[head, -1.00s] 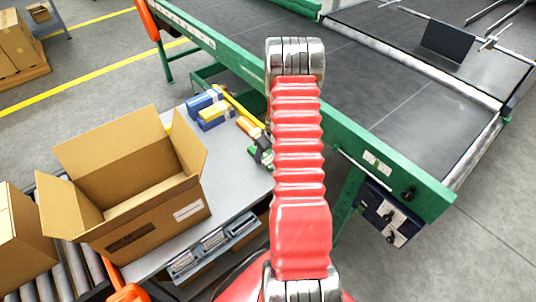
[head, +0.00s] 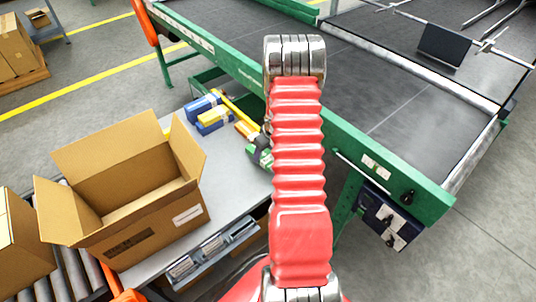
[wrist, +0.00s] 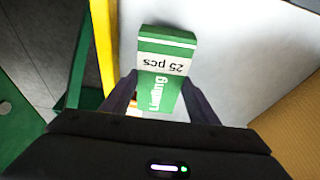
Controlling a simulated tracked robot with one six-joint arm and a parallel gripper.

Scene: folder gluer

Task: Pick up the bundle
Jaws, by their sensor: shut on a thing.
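The green bundle (wrist: 162,88) with a white band reading "25 pcs" is in the middle of the wrist view, upside down to me. My gripper (wrist: 158,92) is shut on it, with one dark finger on each side. In the head view a part of the green bundle (head: 262,157) shows at the left edge of my red arm, above the grey table. The arm hides the rest of it and most of my gripper. I cannot tell whether the bundle touches the table.
An open cardboard box (head: 150,235) stands on the grey table (head: 232,180). Blue bundles (head: 200,106) and a yellow one (head: 213,118) lie at the back, beside a yellow bar (head: 240,110). The green-framed conveyor (head: 400,170) runs along the right.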

